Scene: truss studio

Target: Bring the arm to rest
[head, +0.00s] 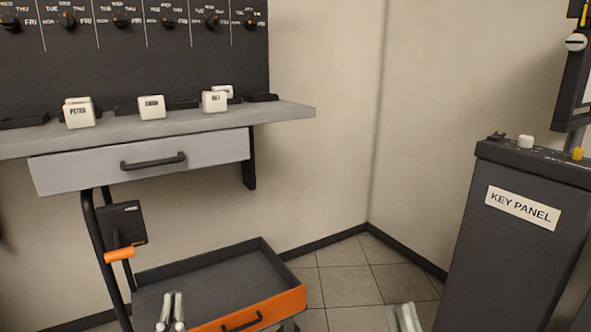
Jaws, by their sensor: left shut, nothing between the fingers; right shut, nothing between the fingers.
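My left gripper (172,298) shows at the bottom of the head view, with its pale fingers pointing up the picture. It is shut and empty, and in the picture it overlaps the dark floor of the open orange-fronted drawer (262,312). My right gripper (405,308) shows at the bottom edge, right of the drawer, in front of the tiled floor. It is shut and empty. Only the finger ends of both show; the arms are out of the picture.
A grey shelf (290,112) holds white name blocks (152,107) below a dark dial board (180,60). A grey drawer (80,170) below it is shut. An orange-handled lever box (122,224) hangs lower. The KEY PANEL pedestal (500,260) stands right. Floor tiles (345,285) between are clear.

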